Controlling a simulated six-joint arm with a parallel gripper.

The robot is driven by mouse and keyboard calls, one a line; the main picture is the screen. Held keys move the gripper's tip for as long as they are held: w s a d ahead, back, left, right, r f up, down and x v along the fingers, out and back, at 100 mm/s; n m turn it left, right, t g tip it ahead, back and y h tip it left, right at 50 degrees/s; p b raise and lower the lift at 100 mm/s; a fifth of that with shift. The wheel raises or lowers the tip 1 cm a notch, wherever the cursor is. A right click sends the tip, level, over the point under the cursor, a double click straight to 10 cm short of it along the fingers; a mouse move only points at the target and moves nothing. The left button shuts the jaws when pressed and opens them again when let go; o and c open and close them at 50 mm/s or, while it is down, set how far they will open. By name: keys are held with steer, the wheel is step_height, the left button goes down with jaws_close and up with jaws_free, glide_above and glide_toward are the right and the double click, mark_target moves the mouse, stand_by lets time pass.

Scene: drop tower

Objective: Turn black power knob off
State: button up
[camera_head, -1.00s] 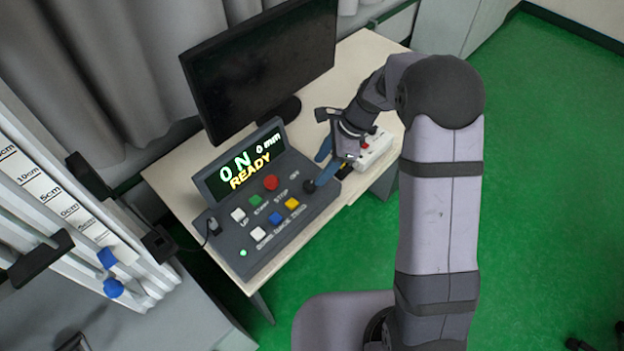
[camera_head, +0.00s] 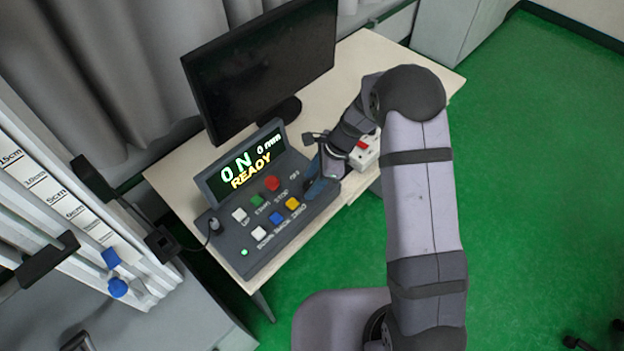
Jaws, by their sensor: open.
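The dark control console (camera_head: 262,235) stands on the desk, and its display (camera_head: 246,168) reads "ON", "0 mm" and "READY". My gripper (camera_head: 316,187) is open, with its blue fingers low at the console's right end. The black power knob is hidden there by the fingers. I cannot tell whether the fingers are around it or touching it.
Red (camera_head: 272,183), green (camera_head: 257,200), yellow (camera_head: 292,204), blue (camera_head: 276,217) and white buttons lie left of my gripper. A monitor (camera_head: 262,70) stands behind the console. A white box with a red top (camera_head: 365,152) sits close to my wrist on the right.

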steer(key=c, duration=1.1)
steer(key=shift+o, duration=0.2)
steer(key=shift+n, duration=0.3)
steer(key=n+g, duration=0.1)
steer(key=n, duration=0.2)
steer(key=shift+w+g, duration=0.15)
steer(key=shift+g, duration=0.15)
steer(key=n, duration=0.2)
steer(key=n+g+h+b, duration=0.1)
steer(key=n, duration=0.2)
steer(key=shift+w+a+f, duration=0.1)
steer(key=shift+w, duration=0.05)
steer(key=n, duration=0.2)
steer(key=n+g+h+b, duration=0.1)
steer(key=n, duration=0.1)
steer(key=shift+a+h+b, duration=0.1)
steer(key=shift+h+b, duration=0.2)
steer(key=n+h, duration=0.1)
steer(key=n, duration=0.1)
steer(key=n+b, duration=0.1)
steer(key=n, duration=0.2)
steer(key=shift+w+a+g+h, duration=0.1)
steer(key=shift+a+g+h, duration=0.05)
steer(key=shift+g+h, duration=0.25)
steer(key=shift+n, duration=0.3)
